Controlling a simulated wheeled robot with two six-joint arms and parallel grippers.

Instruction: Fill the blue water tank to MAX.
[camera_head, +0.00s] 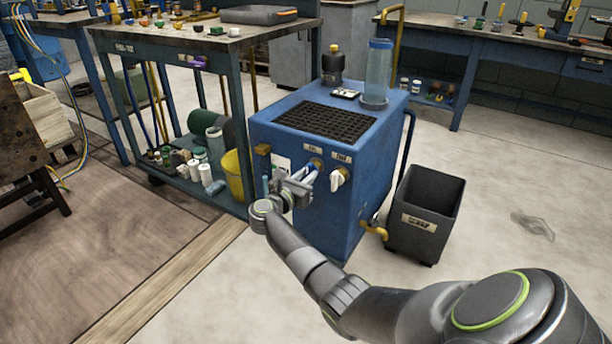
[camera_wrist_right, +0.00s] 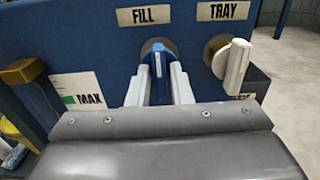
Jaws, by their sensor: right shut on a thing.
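The blue water tank (camera_head: 262,135) stands in the middle of the head view, with a dark grille on top and valves on its front. The blue FILL lever (camera_wrist_right: 158,62) sits under the FILL label (camera_wrist_right: 144,15). My right gripper (camera_wrist_right: 160,90) is shut on this lever, one finger on each side; in the head view the gripper (camera_head: 309,174) hides part of the front. The white TRAY lever (camera_wrist_right: 236,66) is to the right, also in the head view (camera_head: 338,179). My left gripper is not in view.
A clear cylinder (camera_head: 378,72) and a dark bottle (camera_head: 333,66) stand on the tank. A dark scrap bin (camera_head: 425,215) stands to its right, near a yellow outlet pipe (camera_head: 375,230). A loaded cart (camera_head: 170,50) stands at left. The floor in front is clear.

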